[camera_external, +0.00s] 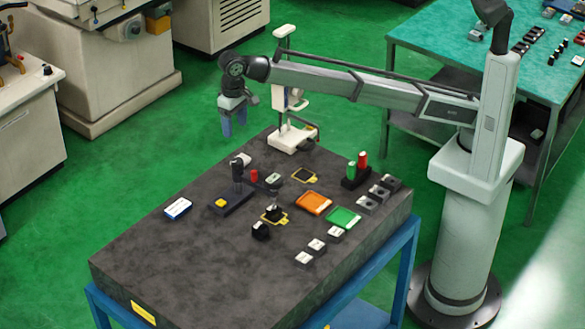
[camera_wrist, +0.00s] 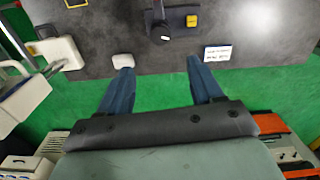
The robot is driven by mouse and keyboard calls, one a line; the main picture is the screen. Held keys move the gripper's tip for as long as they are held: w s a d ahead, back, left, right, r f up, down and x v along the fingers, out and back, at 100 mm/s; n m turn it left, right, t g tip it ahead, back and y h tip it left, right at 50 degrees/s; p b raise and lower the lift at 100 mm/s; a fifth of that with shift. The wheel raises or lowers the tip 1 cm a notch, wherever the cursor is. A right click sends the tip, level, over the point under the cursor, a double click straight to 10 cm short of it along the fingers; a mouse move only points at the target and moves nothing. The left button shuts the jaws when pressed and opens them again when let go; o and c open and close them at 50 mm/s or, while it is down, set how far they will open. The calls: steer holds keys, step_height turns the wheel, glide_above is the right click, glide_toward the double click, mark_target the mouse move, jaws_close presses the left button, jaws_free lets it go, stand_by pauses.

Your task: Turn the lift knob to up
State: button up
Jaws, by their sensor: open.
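Several black controls stand on the dark slab, and I cannot read which one is the lift knob. One is an upright black lever (camera_external: 237,172) on a black box with a yellow button (camera_external: 221,203); the box also shows in the wrist view, with its yellow button (camera_wrist: 192,20). A black knob (camera_external: 273,212) sits on a yellow-edged plate, and another small black knob (camera_external: 260,229) stands in front of it. My gripper (camera_external: 234,124) hangs above the slab's far left edge, fingers down, apart and empty. In the wrist view my gripper (camera_wrist: 158,66) has clear space between its blue fingers.
A white-and-blue card (camera_external: 177,208) lies at the slab's left. A white stand (camera_external: 290,138) rises at the far edge, right of my gripper. Orange (camera_external: 313,203) and green (camera_external: 343,218) trays lie right of centre. The slab's front left is clear.

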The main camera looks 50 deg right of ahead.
mark_target(237, 160)
step_height(237, 160, down, 13)
steer(key=shift+r, duration=0.1)
stand_by(0.4)
steer(key=c, duration=1.1)
